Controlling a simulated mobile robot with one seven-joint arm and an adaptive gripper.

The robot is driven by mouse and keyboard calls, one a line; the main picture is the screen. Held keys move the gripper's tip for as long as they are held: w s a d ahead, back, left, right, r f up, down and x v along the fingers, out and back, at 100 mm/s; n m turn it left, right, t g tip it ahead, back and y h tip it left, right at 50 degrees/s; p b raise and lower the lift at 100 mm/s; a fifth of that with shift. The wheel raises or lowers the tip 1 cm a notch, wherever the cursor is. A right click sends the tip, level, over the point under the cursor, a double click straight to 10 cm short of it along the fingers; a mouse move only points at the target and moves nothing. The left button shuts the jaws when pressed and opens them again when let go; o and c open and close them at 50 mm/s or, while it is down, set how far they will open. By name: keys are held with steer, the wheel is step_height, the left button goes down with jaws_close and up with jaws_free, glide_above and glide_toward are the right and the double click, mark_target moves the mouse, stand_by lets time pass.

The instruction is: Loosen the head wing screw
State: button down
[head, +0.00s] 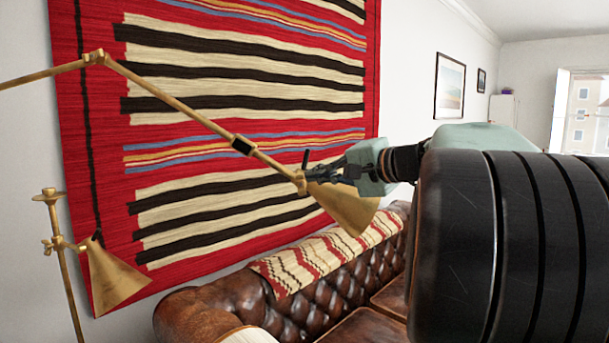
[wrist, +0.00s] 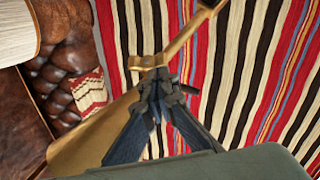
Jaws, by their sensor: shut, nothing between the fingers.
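A brass lamp's long arm (head: 190,112) runs down to a head joint (head: 299,181) with a conical brass shade (head: 348,208) below it. In the wrist view the shade (wrist: 90,133) lies at lower left and the joint (wrist: 148,62) just beyond my fingertips. My gripper (head: 314,174) is shut and empty, its tips at the joint, above the shade; they also show in the wrist view (wrist: 163,84). A small dark upright piece (head: 305,158) stands by the joint. I cannot make out the wing screw clearly; the fingertips may cover it. Contact cannot be told.
A second brass lamp (head: 115,276) stands at lower left. A striped red wall rug (head: 90,180) hangs close behind the lamp arm. A brown leather sofa (head: 300,318) with a patterned throw (head: 325,257) is below. Open room lies at far right.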

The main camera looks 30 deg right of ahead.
mark_target(298, 173)
steer(key=shift+w+a+r+n+g+h+p, duration=0.3)
steer(key=shift+a+n+g+h+p, duration=0.25)
steer(key=shift+n+g+h+p, duration=0.65)
steer(key=shift+w+a+r+n+g+h+p, duration=0.25)
steer(key=shift+a+n+g+h+p, duration=0.35)
steer(key=shift+h+p, duration=0.6)
steer(key=shift+w+a+r+n+g+h+p, duration=0.3)
steer(key=shift+a+n+g+h+p, duration=0.4)
steer(key=shift+p, duration=0.9)
steer(key=shift+s+d, duration=0.1)
steer(key=shift+d, duration=0.05)
steer(key=shift+w+a+f, duration=0.1)
steer(key=shift+w+a, duration=0.1)
steer(key=shift+a, duration=0.25)
stand_by(0.5)
stand_by(0.7)
steer(key=shift+r+p, duration=0.9)
steer(key=shift+r, duration=0.05)
